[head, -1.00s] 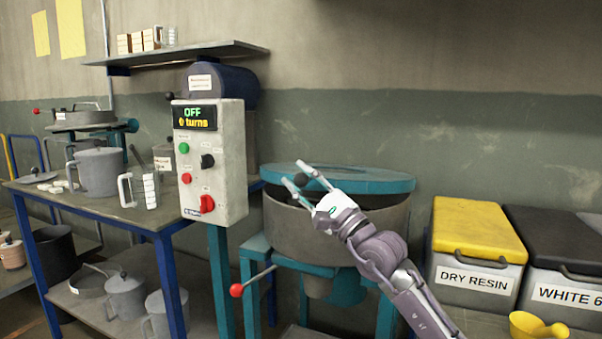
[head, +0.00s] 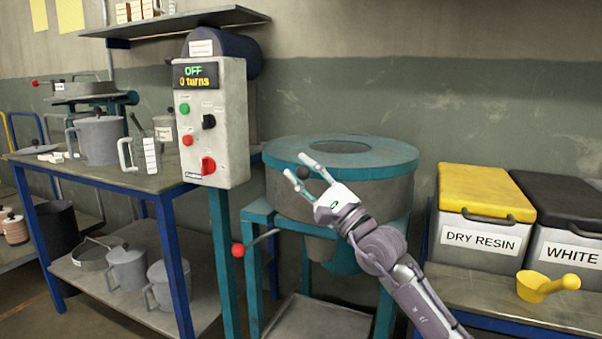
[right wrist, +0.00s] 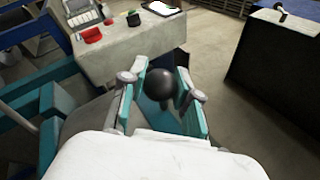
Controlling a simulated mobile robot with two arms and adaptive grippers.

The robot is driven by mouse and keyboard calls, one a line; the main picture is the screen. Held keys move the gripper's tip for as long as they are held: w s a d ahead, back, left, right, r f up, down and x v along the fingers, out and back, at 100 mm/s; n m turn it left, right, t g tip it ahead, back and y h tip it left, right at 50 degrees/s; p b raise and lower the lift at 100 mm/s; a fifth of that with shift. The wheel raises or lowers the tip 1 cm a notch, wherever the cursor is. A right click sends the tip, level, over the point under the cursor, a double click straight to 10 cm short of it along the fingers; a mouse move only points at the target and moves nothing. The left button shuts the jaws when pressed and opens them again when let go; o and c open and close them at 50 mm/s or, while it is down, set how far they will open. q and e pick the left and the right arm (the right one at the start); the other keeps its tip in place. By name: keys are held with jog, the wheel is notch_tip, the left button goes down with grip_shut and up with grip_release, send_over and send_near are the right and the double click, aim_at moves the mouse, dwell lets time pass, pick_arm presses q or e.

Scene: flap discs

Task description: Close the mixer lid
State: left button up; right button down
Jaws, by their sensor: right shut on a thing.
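The mixer is a grey drum (head: 375,195) on a teal stand. Its teal lid (head: 385,160) lies level across the top of the drum, with no gap seen along the visible front rim. A black ball knob (right wrist: 160,85) shows between the fingers in the right wrist view. My right gripper (head: 297,168) is shut on this knob at the lid's front left edge. The gripper and arm hide part of the drum's front. My left gripper is not in view.
A control box (head: 235,130) reading OFF and 0 turns stands left of the drum. A lever with a red ball (head: 238,250) sticks out below. Yellow-lidded (head: 485,190) and black-lidded (head: 560,200) bins and a yellow scoop (head: 540,285) are at right.

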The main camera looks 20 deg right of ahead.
jog(key=shift+w+a+f, duration=0.1)
jog(key=shift+a+f, duration=0.1)
jog(key=shift+f, duration=0.55)
jog(key=c, duration=1.2)
grip_release()
jog(key=shift+c, duration=0.2)
jog(key=o, duration=0.4)
jog(key=shift+d, duration=0.15)
jog(key=shift+o, duration=0.2)
jog(key=shift+r, duration=0.15)
jog(key=v, duration=1.2)
jog(key=shift+d, duration=0.1)
